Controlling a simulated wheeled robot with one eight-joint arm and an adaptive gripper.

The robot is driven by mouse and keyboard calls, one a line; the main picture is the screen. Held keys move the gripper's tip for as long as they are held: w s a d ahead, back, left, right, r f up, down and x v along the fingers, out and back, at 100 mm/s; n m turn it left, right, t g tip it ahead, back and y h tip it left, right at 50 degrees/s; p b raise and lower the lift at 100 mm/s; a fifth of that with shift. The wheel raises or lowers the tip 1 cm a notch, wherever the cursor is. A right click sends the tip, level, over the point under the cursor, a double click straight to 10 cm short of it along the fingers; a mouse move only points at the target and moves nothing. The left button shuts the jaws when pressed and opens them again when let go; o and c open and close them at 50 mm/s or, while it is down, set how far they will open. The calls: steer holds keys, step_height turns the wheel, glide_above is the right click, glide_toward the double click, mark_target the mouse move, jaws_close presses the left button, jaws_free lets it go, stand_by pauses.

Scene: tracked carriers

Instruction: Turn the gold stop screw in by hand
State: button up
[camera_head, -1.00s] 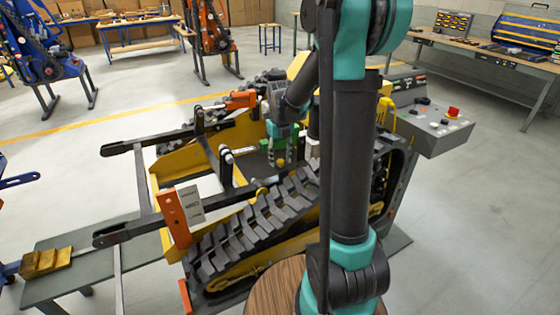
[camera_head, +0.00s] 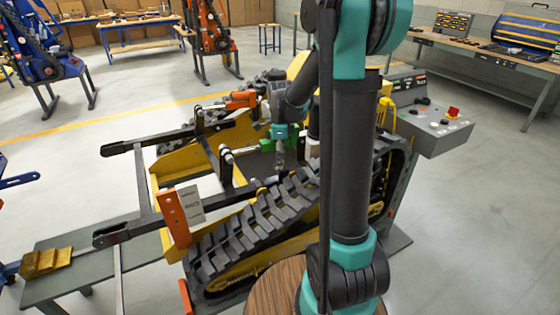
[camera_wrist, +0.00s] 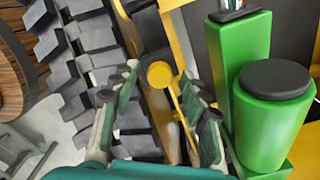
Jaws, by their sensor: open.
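A round gold-yellow head (camera_wrist: 160,74), which looks like the stop screw, shows in the wrist view beside the yellow frame wall, ahead of my fingers. My gripper (camera_wrist: 160,100) is open, one finger on each side of that head in the picture. I see no contact, and how far the fingertips are from it is unclear. In the head view my gripper (camera_head: 280,160) hangs pointing down over the tracked carrier (camera_head: 170,160), inside the near track. I cannot make out the screw for sure in the head view.
A green block (camera_wrist: 240,70) and a green cylinder with a black cap (camera_wrist: 273,95) stand close right of my fingers. The black track (camera_wrist: 85,50) lies to the left. A grey control box (camera_head: 430,128) with a red button stands at the carrier's right.

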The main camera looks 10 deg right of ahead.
steer(key=n, duration=1.7)
steer(key=c, duration=0.9)
steer(key=m, duration=0.4)
steer(key=shift+c, duration=0.2)
steer(key=m, duration=0.4)
steer(key=shift+m, duration=0.8)
